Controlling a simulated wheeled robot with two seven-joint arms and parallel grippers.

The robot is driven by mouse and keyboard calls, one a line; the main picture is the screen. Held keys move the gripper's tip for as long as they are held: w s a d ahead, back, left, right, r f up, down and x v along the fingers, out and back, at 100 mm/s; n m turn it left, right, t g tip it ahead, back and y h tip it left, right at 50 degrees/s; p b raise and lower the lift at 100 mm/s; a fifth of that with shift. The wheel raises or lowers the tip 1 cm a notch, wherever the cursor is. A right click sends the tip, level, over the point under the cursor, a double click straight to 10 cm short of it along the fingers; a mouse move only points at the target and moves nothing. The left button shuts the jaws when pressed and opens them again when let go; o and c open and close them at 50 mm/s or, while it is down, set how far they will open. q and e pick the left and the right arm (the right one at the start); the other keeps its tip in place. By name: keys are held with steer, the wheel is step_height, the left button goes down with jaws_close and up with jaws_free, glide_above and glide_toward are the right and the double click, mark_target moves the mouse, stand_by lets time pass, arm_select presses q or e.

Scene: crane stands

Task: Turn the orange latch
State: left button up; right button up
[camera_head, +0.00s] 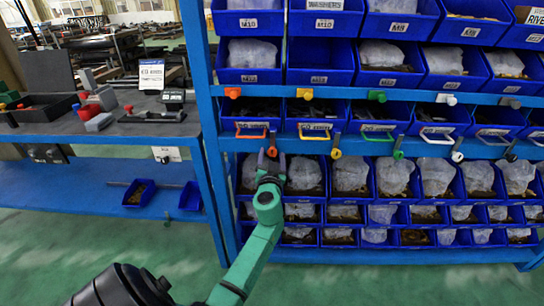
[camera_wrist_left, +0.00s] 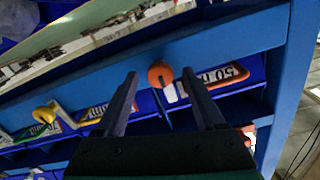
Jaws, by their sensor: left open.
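The orange latch (camera_wrist_left: 161,75) is a round knob on a blue shelf beam in the left wrist view. A dark bar seems to extend from it. My left gripper (camera_wrist_left: 158,85) is open, with one dark finger on each side of the knob in that view. I cannot tell whether either finger touches it. In the head view my left gripper (camera_head: 272,160) is raised at the lower latch row, at the left end of the rack, and largely covers the orange latch there. My right gripper is not in view.
A yellow latch (camera_head: 336,153) and a green latch (camera_head: 398,153) follow to the right on the same beam. Blue bins (camera_head: 350,176) fill the rack above and below. A workbench (camera_head: 150,130) with blocks stands at the left. Green floor (camera_head: 100,240) lies open below.

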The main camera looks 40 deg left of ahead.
arm_select(q)
jaws_close()
steer(key=shift+m, duration=0.3)
steer(key=m+b, duration=0.1)
steer(key=m, duration=0.2)
steer(key=shift+m, duration=0.3)
steer(key=m, duration=0.4)
steer(key=shift+m, duration=0.3)
steer(key=m, duration=0.4)
steer(key=shift+m, duration=0.3)
steer(key=shift+m+p, duration=0.8)
steer(key=shift+m, duration=1.4)
steer(key=shift+f, duration=0.1)
